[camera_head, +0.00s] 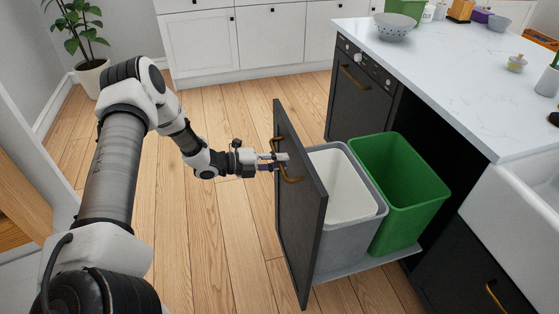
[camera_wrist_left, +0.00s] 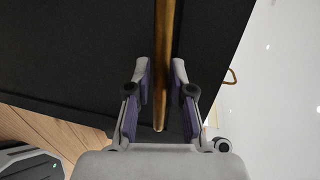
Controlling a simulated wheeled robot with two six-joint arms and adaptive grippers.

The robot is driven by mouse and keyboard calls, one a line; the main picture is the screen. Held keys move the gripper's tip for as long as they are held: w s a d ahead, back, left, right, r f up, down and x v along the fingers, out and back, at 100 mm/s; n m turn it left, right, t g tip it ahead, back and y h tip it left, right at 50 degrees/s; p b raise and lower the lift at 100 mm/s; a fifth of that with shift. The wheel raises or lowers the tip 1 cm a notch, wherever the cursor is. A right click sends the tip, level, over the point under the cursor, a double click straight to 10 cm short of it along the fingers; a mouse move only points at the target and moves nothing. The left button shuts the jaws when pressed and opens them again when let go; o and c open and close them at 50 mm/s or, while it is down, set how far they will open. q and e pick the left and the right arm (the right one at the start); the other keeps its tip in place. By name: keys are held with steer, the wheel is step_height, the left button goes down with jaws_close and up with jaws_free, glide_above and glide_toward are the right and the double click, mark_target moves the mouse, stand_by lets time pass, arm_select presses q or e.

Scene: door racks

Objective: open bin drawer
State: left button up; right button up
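The bin drawer is a dark front panel (camera_head: 300,210) pulled out from the kitchen island. It carries a grey bin with a white liner (camera_head: 342,190) and a green bin (camera_head: 405,190). A brass bar handle (camera_head: 291,180) is on its outer face and also shows in the left wrist view (camera_wrist_left: 163,40). My left gripper (camera_head: 279,160) is at the handle. My right gripper is not in view.
The white countertop (camera_head: 450,75) with a colander (camera_head: 392,27) is above the drawer opening. A dishwasher-like front (camera_head: 357,90) is behind the drawer, and a white sink (camera_head: 520,205) is at the right. Wooden floor (camera_head: 220,250) is clear in front of the panel. A potted plant (camera_head: 90,75) stands far left.

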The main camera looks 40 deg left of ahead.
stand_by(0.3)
arm_select(q)
steer(key=v, duration=0.7)
steer(key=shift+s+a, duration=0.15)
stand_by(0.4)
